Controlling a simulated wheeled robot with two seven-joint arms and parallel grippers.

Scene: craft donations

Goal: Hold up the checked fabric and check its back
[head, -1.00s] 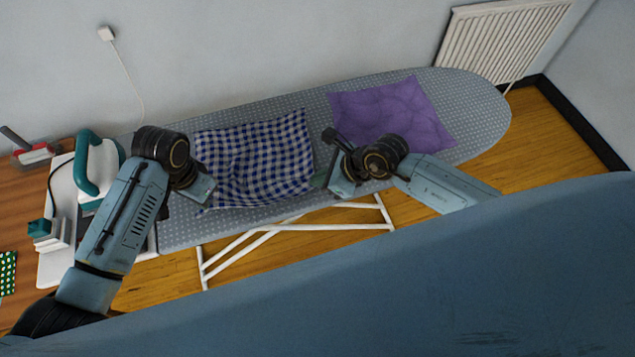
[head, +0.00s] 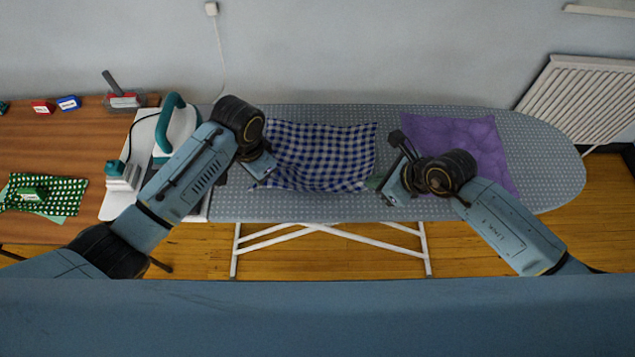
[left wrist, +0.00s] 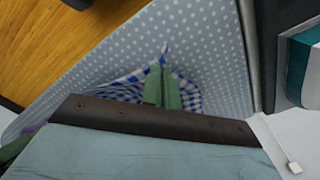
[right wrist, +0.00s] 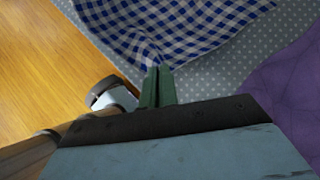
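The blue-and-white checked fabric (head: 320,155) lies on the dotted grey ironing board, its surface slightly rippled. My left gripper (head: 256,182) is at its front left corner; in the left wrist view the green fingers (left wrist: 162,85) are closed together on a gathered corner of the fabric (left wrist: 125,90). My right gripper (head: 374,183) is at the front right corner; in the right wrist view its fingers (right wrist: 156,85) are closed on a pinched corner of the fabric (right wrist: 185,30). The upper face shows; I cannot see the underside.
The ironing board (head: 545,165) carries a purple cloth (head: 470,145) to the right. A teal-and-white iron (head: 175,125) stands at its left end. A wooden table (head: 60,140) at left holds a green dotted cloth (head: 65,190) and small boxes. A radiator (head: 585,100) is at right.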

